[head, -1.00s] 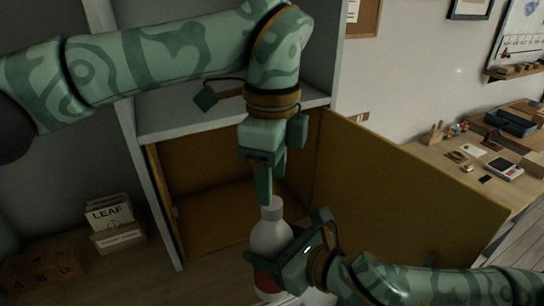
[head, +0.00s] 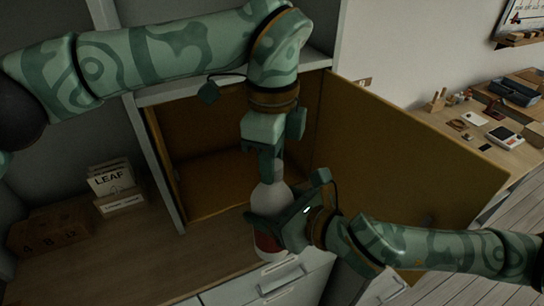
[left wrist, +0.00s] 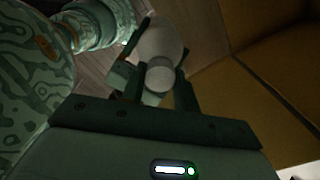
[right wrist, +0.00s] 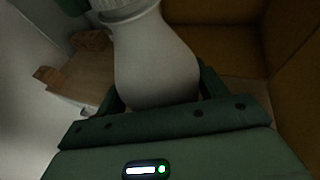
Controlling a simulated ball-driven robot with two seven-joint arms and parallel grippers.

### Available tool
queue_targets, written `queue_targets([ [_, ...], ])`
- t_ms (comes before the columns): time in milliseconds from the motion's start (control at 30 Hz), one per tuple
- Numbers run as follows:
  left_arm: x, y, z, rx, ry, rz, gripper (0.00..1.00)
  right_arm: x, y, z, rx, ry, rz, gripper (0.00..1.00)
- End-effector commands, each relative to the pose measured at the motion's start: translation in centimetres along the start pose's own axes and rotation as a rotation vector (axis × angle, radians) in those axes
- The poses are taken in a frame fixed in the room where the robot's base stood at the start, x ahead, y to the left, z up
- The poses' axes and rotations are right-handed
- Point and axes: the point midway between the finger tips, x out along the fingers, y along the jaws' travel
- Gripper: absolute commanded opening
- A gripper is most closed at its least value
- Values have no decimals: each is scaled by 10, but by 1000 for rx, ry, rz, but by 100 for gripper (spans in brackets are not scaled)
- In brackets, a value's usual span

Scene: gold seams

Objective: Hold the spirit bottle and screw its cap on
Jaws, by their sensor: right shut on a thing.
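The white spirit bottle (head: 274,194) stands upright at the counter's front, with a red band low on it (head: 267,243). My right gripper (head: 268,222) is shut around the bottle's body. In the right wrist view the bottle's pale shoulder (right wrist: 155,65) sits between the fingers. A white ribbed cap (right wrist: 124,8) shows at the bottle's top; I cannot tell how tightly it sits. My left gripper (head: 268,172) points down over the bottle top and hides the cap in the head view. In the left wrist view its fingers stand apart on either side of the round cap (left wrist: 160,75).
An open ochre cabinet (head: 215,180) is behind the bottle, its door (head: 400,150) swung out to the right. A LEAF box (head: 113,178) and a wooden box (head: 50,228) stand at left. A drawer (head: 275,280) is below. A desk with small items (head: 480,130) is at far right.

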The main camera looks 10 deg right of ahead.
Motion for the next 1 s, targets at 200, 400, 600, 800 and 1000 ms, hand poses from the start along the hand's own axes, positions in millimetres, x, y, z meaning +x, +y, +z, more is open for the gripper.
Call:
queue_targets([
  [200, -1, -1, 1, 134, -3, -5, 3, 0, 2, 2, -5, -7, 4, 7],
  [400, -1, -2, 1, 746, -6, -5, 3, -1, 2, 2, -5, -7, 5, 7],
  [600, 0, -3, 2, 1424, -8, -2, 3, -1, 2, 2, -6, -7, 6, 7],
  [800, 0, -4, 2, 2092, -10, 0, 3, -1, 2, 2, -6, -7, 7, 7],
  [1000, 0, -4, 1, 2635, -12, 3, 3, -1, 3, 2, -7, -8, 8, 7],
])
